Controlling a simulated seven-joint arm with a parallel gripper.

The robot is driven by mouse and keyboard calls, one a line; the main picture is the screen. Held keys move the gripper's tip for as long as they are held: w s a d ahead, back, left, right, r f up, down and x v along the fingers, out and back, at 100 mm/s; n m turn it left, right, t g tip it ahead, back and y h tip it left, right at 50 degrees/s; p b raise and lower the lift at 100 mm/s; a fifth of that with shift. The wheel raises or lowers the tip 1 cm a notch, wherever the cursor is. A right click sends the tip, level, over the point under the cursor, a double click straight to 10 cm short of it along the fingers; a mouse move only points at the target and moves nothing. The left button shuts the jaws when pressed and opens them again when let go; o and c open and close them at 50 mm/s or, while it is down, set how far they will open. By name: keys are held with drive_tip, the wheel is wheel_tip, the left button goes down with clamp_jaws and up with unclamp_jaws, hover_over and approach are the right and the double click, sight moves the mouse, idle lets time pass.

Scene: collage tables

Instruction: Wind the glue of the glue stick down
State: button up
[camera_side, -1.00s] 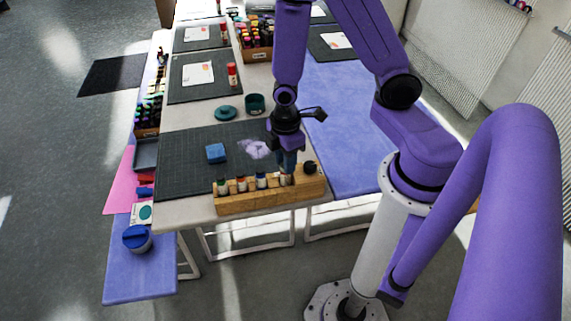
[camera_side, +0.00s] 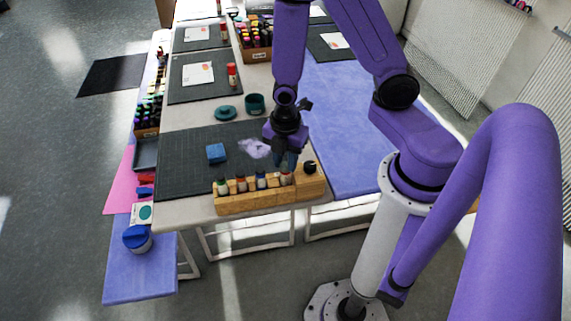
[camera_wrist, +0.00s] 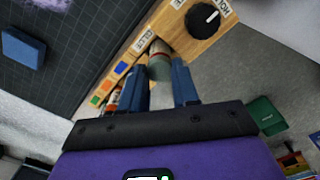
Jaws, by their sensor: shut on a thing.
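The glue stick (camera_wrist: 159,66) stands at the slot marked GLUE of the wooden rack (camera_side: 245,202). In the wrist view it is pale with a reddish ring, and its near end is grey-green. In the side view a small part of the stick (camera_side: 287,179) shows under my fingers. My gripper (camera_wrist: 162,88) is shut on the stick, one blue finger on each side; it also shows in the side view (camera_side: 287,162) over the right part of the rack. How far the glue sticks out cannot be seen.
A black knob (camera_wrist: 202,20) sits on the rack beside the stick. Several small bottles stand in the rack to the left. A blue block (camera_side: 216,153) and a pale purple patch (camera_side: 255,148) lie on the dark mat (camera_side: 185,170). A dark green jar (camera_side: 255,103) stands behind.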

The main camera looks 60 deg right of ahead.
idle(0.3)
drive_tip(key=shift+n, duration=1)
drive_tip(key=o, duration=0.6)
drive_tip(key=shift+r, duration=0.1)
drive_tip(key=shift+r, duration=2.9)
